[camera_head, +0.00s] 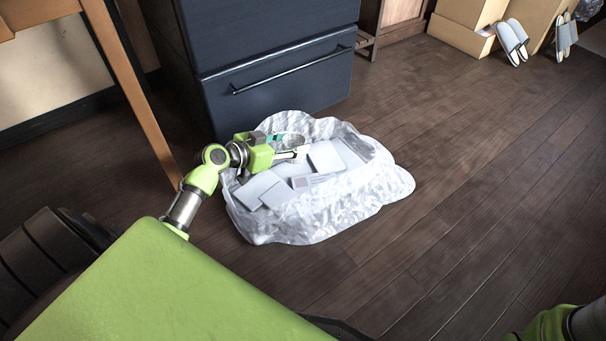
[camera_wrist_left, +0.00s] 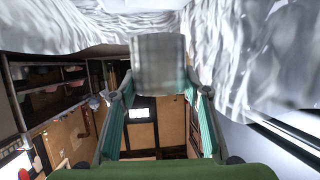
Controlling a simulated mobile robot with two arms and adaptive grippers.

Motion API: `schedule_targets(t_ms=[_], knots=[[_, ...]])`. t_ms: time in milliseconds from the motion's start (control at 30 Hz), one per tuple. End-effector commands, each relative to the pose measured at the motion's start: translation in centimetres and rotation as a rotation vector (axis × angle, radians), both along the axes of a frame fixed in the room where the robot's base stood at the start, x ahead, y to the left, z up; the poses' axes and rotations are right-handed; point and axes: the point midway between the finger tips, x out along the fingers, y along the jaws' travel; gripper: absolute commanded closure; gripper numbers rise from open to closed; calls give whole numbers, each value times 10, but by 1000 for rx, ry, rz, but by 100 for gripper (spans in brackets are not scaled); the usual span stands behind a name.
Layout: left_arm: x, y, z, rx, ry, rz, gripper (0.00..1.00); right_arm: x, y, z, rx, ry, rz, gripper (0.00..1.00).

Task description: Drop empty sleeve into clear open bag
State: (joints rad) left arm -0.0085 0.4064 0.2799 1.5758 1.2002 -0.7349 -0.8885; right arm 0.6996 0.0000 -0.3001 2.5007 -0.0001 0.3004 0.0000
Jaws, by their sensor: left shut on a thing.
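The clear open bag (camera_head: 345,208) lies crumpled on the floor, its mouth facing up, with several white and grey flat pieces inside. My left gripper (camera_head: 290,151) is over the back left part of the bag's mouth. It is shut on the sleeve (camera_head: 293,141), a small greyish, see-through piece. In the left wrist view the sleeve (camera_wrist_left: 158,62) sits between the tips of the teal-padded fingers, with wrinkled clear film (camera_wrist_left: 235,60) around it. I cannot tell whether the sleeve touches the bag or its contents. My right gripper is out of view; only part of that arm shows at the lower right.
A dark blue drawer cabinet (camera_head: 270,60) stands right behind the bag. A wooden table leg (camera_head: 135,95) is at the left. Slippers (camera_head: 513,42) and cardboard boxes (camera_head: 465,28) are at the upper right. The wooden floor right of the bag is clear.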

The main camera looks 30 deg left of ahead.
Motion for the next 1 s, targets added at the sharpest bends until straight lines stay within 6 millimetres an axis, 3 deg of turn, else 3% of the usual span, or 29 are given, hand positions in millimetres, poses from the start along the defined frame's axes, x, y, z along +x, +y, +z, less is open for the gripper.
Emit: schedule_targets(t_ms=[300,400,767,1000], knots=[[0,0,-2,0,-1,0,67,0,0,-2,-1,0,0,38],[0,0,-2,0,0,0,37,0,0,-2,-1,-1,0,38],[-1,0,-2,0,0,0,37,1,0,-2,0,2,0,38],[-29,9,9,4,2,-2,37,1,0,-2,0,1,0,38]])
